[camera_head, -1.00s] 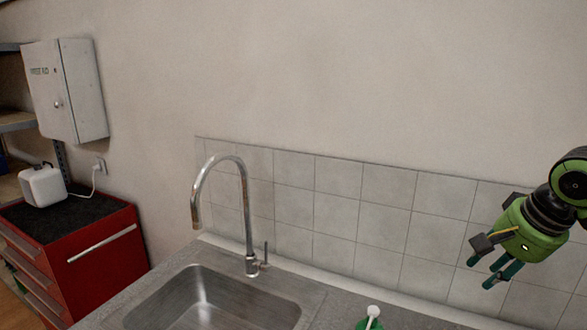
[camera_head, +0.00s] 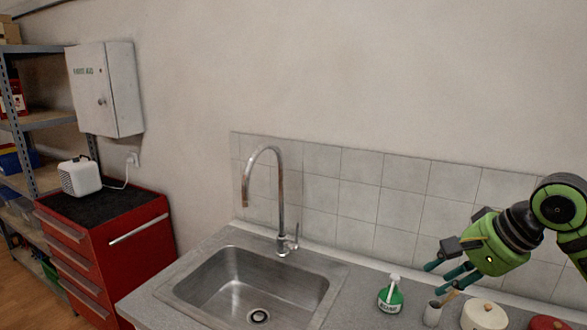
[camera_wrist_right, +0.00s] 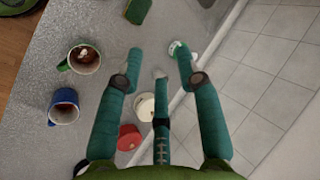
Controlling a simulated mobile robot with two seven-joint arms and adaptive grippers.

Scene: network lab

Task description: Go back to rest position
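My right gripper (camera_head: 437,278), green and black with teal fingers, hangs above the counter at the right of the head view. In the right wrist view my right gripper (camera_wrist_right: 159,55) has its fingers spread apart, with nothing between them. A green bottle with a white top (camera_head: 390,297) stands on the counter, left of and below the fingers. It is partly hidden by a fingertip in the wrist view. My left gripper is not in view.
The grey counter (camera_head: 225,247) holds a steel sink (camera_head: 225,275) with a tall tap (camera_head: 280,205). Below my right gripper are a small cup (camera_head: 433,313), a white lidded pot (camera_head: 483,317) and a red one (camera_head: 547,323). The wrist view adds a blue mug (camera_wrist_right: 64,106).

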